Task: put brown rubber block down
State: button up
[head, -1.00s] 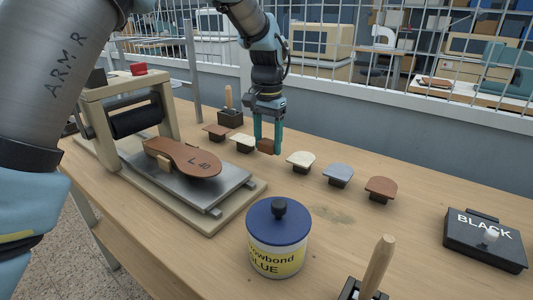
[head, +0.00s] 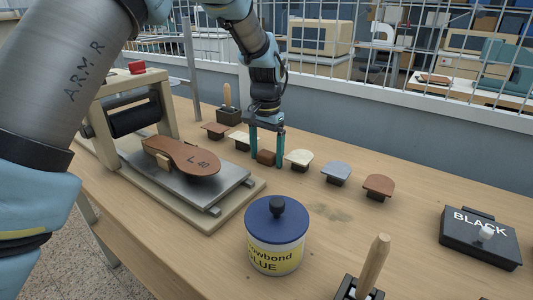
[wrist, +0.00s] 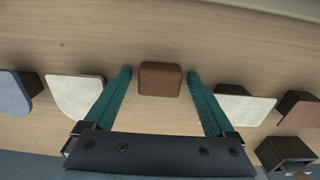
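The brown rubber block (head: 266,158) rests on the wooden table in the row of small pieces, between a cream piece on its left and another cream piece on its right. In the wrist view the block (wrist: 160,79) sits between my fingertips with a clear gap on each side. My gripper (head: 267,160) is open around the block, its teal fingers pointing down. The fingers also show spread wide in the wrist view (wrist: 159,76). Nothing is held.
Cream pieces (head: 299,157) (head: 240,137) stand close on both sides. A grey-blue piece (head: 336,170) and a brown one (head: 378,184) stand further right. A press with a shoe sole (head: 188,157), a glue tin (head: 275,240) and a black box (head: 480,238) are nearby.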

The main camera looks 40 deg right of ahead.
aim_at(266, 153)
notch_tip(266, 153, up, 12)
jog(key=b, duration=0.1)
jog(key=shift+r+b, duration=0.15)
jog(key=shift+b, duration=0.15)
dwell(0.3)
dwell(0.5)
